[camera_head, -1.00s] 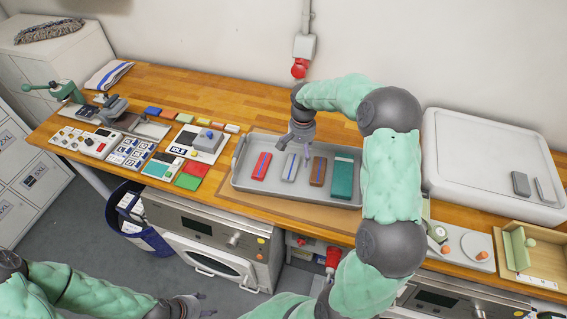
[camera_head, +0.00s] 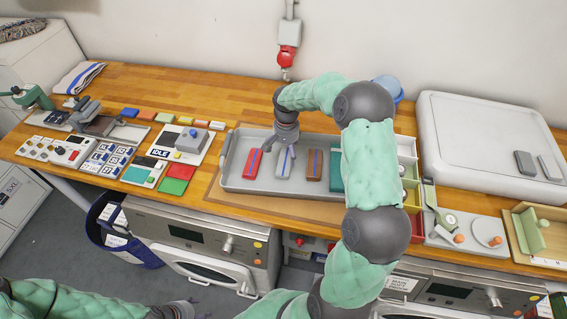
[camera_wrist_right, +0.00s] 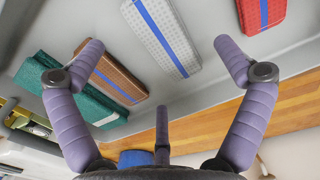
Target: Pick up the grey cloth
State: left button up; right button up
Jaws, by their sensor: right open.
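The grey cloth (camera_head: 284,168) is a light grey folded piece with a blue stripe, lying in the grey tray (camera_head: 232,182) between a red and a brown cloth. It also shows in the right wrist view (camera_wrist_right: 163,36), top middle. My right gripper (camera_head: 286,150) is over the grey cloth's far end and hides part of it. In the wrist view its fingers are spread wide, with nothing between them; the cloth lies beyond, apart from them. My left gripper (camera_head: 183,308) is at the bottom edge of the head view, far from the tray, partly cut off; its jaws are unclear.
The red cloth (camera_head: 252,162), brown cloth (camera_head: 313,165) and teal cloth (camera_head: 337,172) share the tray, close beside. A divided bin (camera_head: 408,172) stands right of the tray. A control panel (camera_head: 186,142) is at its left. Clear wooden bench lies behind the tray.

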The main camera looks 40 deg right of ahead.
aim_at(287, 162)
jog(key=shift+d+f+b, duration=0.15)
jog(key=shift+f+b, duration=0.05)
jog(key=shift+f, duration=1.4)
jog(key=shift+d+f+b, duration=0.1)
jog(key=shift+f+b, duration=0.05)
jog(key=shift+f, duration=1.4)
jog(key=shift+c, duration=0.3)
jog(key=c, duration=1)
